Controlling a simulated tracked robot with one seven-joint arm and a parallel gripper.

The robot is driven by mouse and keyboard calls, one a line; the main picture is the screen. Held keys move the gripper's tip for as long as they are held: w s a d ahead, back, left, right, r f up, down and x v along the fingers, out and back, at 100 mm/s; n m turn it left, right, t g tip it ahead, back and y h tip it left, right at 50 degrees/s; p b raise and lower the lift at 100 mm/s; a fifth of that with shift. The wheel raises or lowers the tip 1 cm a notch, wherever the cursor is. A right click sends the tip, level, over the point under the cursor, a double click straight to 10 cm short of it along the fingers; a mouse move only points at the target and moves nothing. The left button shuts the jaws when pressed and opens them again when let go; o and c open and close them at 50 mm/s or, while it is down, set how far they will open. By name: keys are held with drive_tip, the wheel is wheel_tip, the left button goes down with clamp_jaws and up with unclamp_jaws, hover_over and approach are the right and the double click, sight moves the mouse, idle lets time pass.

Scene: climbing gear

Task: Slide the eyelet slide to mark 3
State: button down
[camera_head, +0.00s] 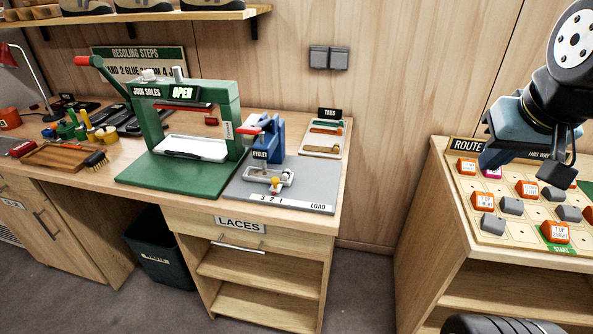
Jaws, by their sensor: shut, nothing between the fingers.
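The blue eyelet press (271,142) labelled EYELET stands on a grey base plate (245,195) on the bench. The pale eyelet slide (284,178) lies at its foot, with a small knob (276,187) at its front. A white strip (300,206) along the plate's front edge reads 3, 2, 1 and LOAD from left to right. The knob is above the 2 and 1 end of the strip; I cannot tell the exact mark. My gripper (559,172) is shut and empty at the far right, over the route board, well apart from the slide.
The green sole press (190,110), marked OPEN, stands left of the eyelet press. A tray of tabs (325,137) lies behind at the right. The route board (500,235) with orange and grey blocks sits on a separate cabinet. A floor gap separates it from the bench.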

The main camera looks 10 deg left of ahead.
drive_tip(key=shift+w+a, duration=0.1)
drive_tip(key=w+a+f+m+g+y, duration=0.2)
drive_tip(key=w+a+f+m+y, duration=0.3)
drive_tip(key=w+a+f, duration=0.2)
drive_tip(key=w+a+f+m+g+y, duration=0.2)
drive_tip(key=w+a+f+m+y, duration=0.3)
drive_tip(key=w+a+f+m, duration=0.1)
drive_tip(key=w+a+f+m+g+y, duration=0.3)
drive_tip(key=w+a+f+m+y, duration=0.3)
drive_tip(key=w+a+f, duration=0.2)
drive_tip(key=shift+f, duration=0.35)
drive_tip(key=a, duration=0.4)
drive_tip(key=a+f, duration=0.1)
drive_tip(key=a, duration=0.4)
drive_tip(key=s+a+f, duration=0.1)
drive_tip(key=a, duration=0.3)
drive_tip(key=shift+s+a+f, duration=0.1)
drive_tip(key=shift+a+f, duration=0.1)
drive_tip(key=shift+a, duration=0.1)
